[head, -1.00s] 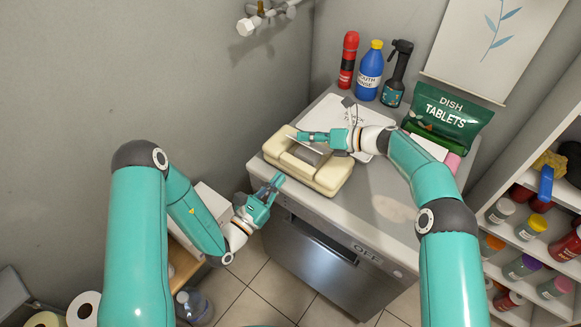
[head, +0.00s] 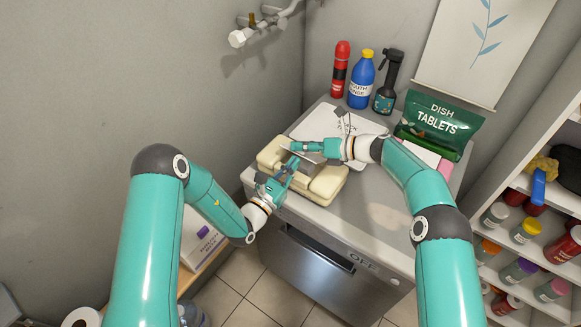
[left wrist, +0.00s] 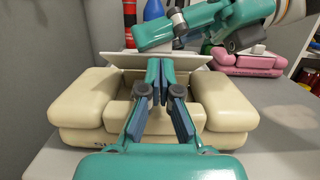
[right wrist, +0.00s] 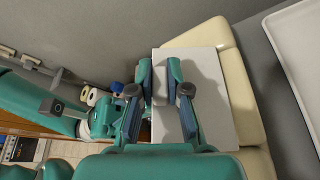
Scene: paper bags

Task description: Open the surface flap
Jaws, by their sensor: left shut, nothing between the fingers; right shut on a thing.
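A cream box (head: 323,188) with a recess in its top sits on the grey counter. Its thin pale flap (left wrist: 118,60) stands tilted up over the recess in the left wrist view. The flap also shows in the right wrist view (right wrist: 215,95). My right gripper (head: 298,146) is shut on the flap, coming from the right. My left gripper (head: 293,163) is shut and empty at the front of the box, over the recess. In the left wrist view its fingertips (left wrist: 160,68) are in front of the flap and hide its middle; I cannot tell if they touch it.
A white tray (head: 305,125) lies behind the box. A red can (head: 340,70), blue bottle (head: 361,80), spray bottle (head: 387,85) and green dish tablets pouch (head: 438,122) stand along the back. The counter's front right is clear. A shelf with jars (head: 527,228) is on the right.

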